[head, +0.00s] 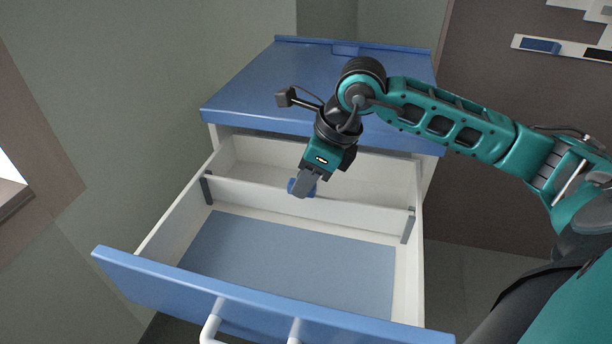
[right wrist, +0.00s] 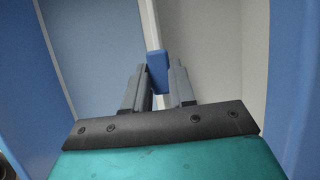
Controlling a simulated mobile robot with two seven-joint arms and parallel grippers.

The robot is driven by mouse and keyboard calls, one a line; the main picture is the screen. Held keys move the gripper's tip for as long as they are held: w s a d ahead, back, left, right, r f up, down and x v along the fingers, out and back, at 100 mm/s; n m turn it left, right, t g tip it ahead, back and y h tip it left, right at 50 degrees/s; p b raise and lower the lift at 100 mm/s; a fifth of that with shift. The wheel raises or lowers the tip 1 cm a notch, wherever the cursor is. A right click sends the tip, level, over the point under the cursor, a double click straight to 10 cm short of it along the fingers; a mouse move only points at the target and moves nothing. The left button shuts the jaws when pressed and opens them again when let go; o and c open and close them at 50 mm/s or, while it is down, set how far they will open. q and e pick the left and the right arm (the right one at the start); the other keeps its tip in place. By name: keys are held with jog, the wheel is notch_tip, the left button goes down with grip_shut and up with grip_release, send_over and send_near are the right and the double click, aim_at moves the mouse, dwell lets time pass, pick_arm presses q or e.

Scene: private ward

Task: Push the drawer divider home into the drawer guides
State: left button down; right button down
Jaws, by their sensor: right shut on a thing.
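The drawer divider (head: 352,213) is a white panel standing across the open drawer (head: 160,232). Its ends are at the two grey drawer guides, the left guide (head: 207,188) and the right guide (head: 408,226). Its top edge looks about level with the guide tops; I cannot tell whether its lower edge touches the floor. My right gripper (head: 304,188) is shut on the divider's blue grip tab (head: 292,187), near the middle of the top edge. In the right wrist view the tab (right wrist: 157,64) sits between the fingers (right wrist: 157,88). My left gripper is not in view.
The blue cabinet top (head: 290,75) is behind the drawer, below my right arm. The blue drawer front (head: 255,300) has a white handle (head: 212,322). A blue-grey liner (head: 290,262) covers the front compartment's floor, which is empty. A wall stands close on the left.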

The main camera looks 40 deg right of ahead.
jog(key=shift+f+b, duration=0.35)
jog(key=shift+f, duration=0.1)
jog(key=c, duration=0.9)
grip_release()
jog(key=shift+o, duration=0.2)
jog(key=shift+r, duration=0.1)
jog(key=w+a+p+v, duration=0.1)
jog(key=p+v, duration=0.5)
jog(key=v, duration=1)
jog(key=shift+r, duration=0.55)
